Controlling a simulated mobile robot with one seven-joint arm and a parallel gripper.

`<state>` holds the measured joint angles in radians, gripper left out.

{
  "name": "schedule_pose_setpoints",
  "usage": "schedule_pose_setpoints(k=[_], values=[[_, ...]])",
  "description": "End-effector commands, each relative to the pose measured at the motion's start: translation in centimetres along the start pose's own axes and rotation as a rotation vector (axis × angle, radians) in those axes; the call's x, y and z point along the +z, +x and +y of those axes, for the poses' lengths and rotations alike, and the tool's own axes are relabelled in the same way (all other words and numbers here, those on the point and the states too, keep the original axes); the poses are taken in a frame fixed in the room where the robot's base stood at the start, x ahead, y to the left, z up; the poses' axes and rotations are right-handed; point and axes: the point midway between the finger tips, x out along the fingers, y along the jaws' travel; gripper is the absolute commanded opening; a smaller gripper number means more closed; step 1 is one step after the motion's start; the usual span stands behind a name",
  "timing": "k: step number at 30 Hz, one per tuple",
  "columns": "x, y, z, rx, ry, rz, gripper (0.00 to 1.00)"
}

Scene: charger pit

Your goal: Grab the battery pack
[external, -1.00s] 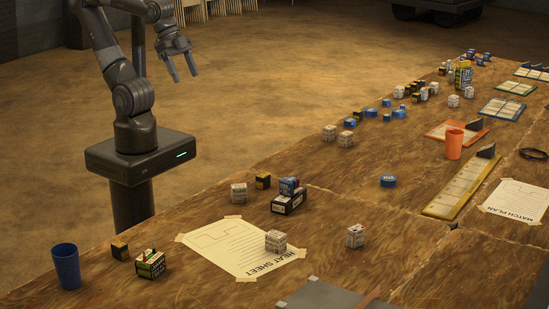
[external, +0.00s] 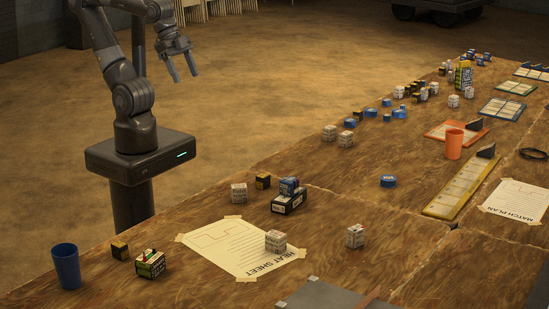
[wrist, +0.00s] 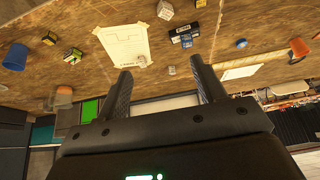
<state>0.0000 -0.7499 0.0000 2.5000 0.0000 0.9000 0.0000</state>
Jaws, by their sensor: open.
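My gripper (external: 185,76) hangs open and empty above the floor, left of the long wooden table and well apart from everything on it. In the wrist view its two fingers (wrist: 160,65) are spread. Several small battery-like blocks stand on the table; I cannot tell which is the battery pack.
A blue cup (external: 66,266) stands at the near left, an orange cup (external: 454,144) farther right. A heat sheet (external: 232,246) is taped down under one white block. More blocks crowd the far table. A yellow strip tray (external: 462,188) lies at right. Floor around my base is clear.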

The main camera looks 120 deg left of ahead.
Motion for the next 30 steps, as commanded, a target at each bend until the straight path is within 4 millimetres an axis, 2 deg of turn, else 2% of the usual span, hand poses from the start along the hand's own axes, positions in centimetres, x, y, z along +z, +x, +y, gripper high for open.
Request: schedule_pose_setpoints(k=[10, 14, 22, 26, 30], values=[[0.0, 0.0, 0.0, 0.0, 0.0, 0.0, 0.63], [0.0, 0.0, 0.0, 0.0, 0.0, 0.0, 0.71], [-0.1, 0.2, 0.3, 0.011, -0.007, -0.009, 0.71], [-0.8, 1.4, 1.8, 0.069, -0.048, -0.059, 0.71], [-1.9, 3.4, 5.0, 0.178, -0.137, -0.154, 0.71]])
